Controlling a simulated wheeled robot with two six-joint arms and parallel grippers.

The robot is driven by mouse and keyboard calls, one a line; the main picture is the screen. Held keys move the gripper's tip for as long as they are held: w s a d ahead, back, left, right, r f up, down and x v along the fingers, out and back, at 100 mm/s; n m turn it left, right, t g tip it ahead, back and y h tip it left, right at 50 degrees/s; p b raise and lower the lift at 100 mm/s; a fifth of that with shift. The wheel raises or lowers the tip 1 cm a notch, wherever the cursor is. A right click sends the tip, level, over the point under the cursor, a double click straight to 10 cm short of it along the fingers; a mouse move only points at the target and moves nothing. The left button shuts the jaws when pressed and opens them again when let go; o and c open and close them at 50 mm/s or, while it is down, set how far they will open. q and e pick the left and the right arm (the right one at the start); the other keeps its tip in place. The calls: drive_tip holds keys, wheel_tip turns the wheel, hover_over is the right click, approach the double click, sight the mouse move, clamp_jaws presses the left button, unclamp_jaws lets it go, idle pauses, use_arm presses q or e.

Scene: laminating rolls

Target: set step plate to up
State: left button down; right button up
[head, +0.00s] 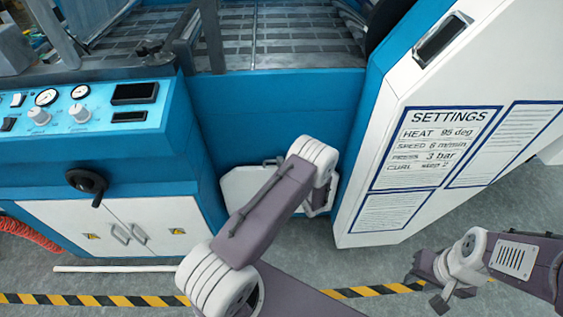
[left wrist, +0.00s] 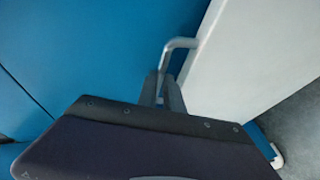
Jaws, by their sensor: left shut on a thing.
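The step plate (head: 245,187) is a pale panel low on the blue machine front in the head view, partly hidden behind my left arm. In the left wrist view the plate (left wrist: 245,75) is a pale slab beside the blue panel, with a bent metal handle (left wrist: 182,43) at its edge. My left gripper (left wrist: 163,88) is shut on this handle. In the head view its fingers are hidden by my arm. The plate's exact tilt cannot be told. My right gripper (head: 427,287) is at the lower right, above the floor, its dark fingers apart and empty.
A white panel (head: 435,140) with a SETTINGS sheet stands at the right. Yellow-black tape (head: 90,299) crosses the open grey floor.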

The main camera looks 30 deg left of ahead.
use_arm(q)
drive_tip(key=shift+s+d+f, duration=0.1)
drive_tip(key=shift+s+d, duration=0.3)
drive_tip(key=shift+s, duration=0.3)
drive_tip(key=c, duration=1.5)
unclamp_jaws()
drive_tip(key=p+v, duration=0.2)
drive_tip(key=v, duration=0.7)
drive_tip(key=shift+w, duration=0.1)
